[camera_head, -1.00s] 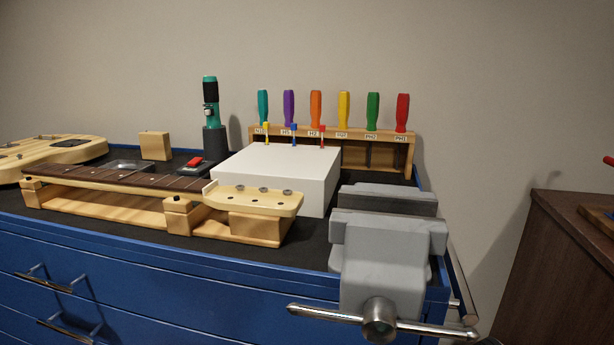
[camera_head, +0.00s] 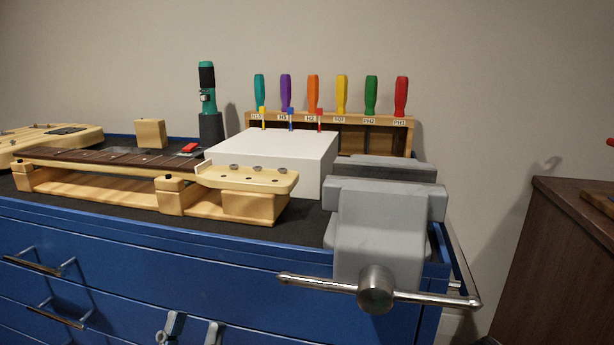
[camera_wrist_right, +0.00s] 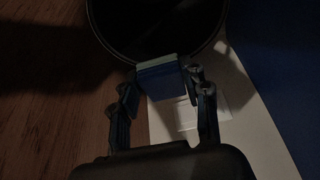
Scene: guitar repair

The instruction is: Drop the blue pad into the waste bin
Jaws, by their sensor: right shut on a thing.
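The blue pad (camera_wrist_right: 160,82), with a pale top edge, is between the fingers of my right gripper (camera_wrist_right: 160,88) in the right wrist view. The gripper is shut on it. A round, dark opening with a thin rim, which looks like the waste bin (camera_wrist_right: 150,25), lies at the top of that view. The pad overlaps its near rim in the picture; the height between them cannot be told. My left gripper (camera_head: 192,328) shows at the bottom of the head view, in front of the blue drawers, fingers apart and empty. My right gripper is outside the head view.
The blue workbench (camera_head: 130,255) carries a guitar neck (camera_head: 110,163) on wooden supports, a white box (camera_head: 275,150), a screwdriver rack (camera_head: 380,137) and a grey vise (camera_head: 380,215) with a protruding handle. A brown cabinet (camera_head: 560,250) stands at the right.

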